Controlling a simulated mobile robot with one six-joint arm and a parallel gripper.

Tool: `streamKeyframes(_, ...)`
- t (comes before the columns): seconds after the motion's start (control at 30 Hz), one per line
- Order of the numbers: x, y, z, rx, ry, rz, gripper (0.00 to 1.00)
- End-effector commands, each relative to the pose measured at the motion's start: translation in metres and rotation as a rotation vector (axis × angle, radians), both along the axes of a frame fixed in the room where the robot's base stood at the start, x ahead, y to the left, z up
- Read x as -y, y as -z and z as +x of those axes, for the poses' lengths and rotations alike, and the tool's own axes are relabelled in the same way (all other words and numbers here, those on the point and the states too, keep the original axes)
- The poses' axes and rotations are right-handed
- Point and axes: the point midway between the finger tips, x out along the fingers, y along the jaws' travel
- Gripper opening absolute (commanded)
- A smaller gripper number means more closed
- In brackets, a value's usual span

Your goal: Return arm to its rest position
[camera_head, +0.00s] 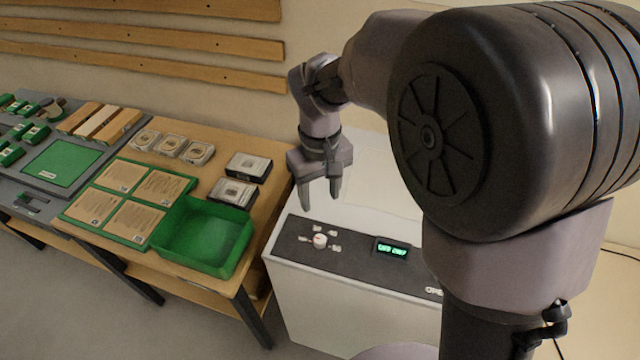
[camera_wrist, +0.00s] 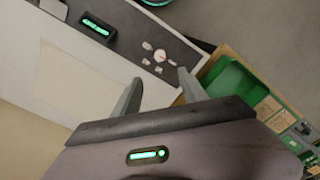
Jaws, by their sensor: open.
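My gripper (camera_head: 321,199) hangs fingers down above the white cabinet, near its dark control panel. Its two fingers are apart with nothing between them. In the wrist view, the fingers of my gripper (camera_wrist: 158,95) are spread, with the panel's round knob (camera_wrist: 160,57) beyond them. The white cabinet (camera_head: 335,300) has a dark panel (camera_head: 345,245) on top with a white knob (camera_head: 320,240), small white marks around it and a lit green display (camera_head: 391,250). My upper arm covers the cabinet's right side in the head view.
A wooden bench (camera_head: 215,150) stands left of the cabinet. It holds an empty green bin (camera_head: 203,235), a green tray (camera_head: 75,210) with several brown cards, and black-and-white boxes (camera_head: 248,167). Wooden rails (camera_head: 150,38) run along the wall behind.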

Motion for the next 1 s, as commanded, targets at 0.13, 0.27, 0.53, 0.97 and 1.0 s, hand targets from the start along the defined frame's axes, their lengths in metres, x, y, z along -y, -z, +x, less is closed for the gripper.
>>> streamKeyframes(0.13, 0.000, -0.010, 0.000, 0.001, -0.001, 0.000, 0.50)
streamKeyframes(0.27, 0.000, -0.010, 0.000, 0.000, -0.001, -0.001, 0.50)
streamKeyframes(0.53, 0.000, -0.009, 0.000, 0.002, 0.002, 0.001, 0.50)
streamKeyframes(0.97, 0.078, 0.045, -0.151, 0.356, 0.694, 0.312, 0.50)
streamKeyframes(1.0, 0.081, 0.052, -0.161, 0.377, 0.739, 0.335, 0.50)
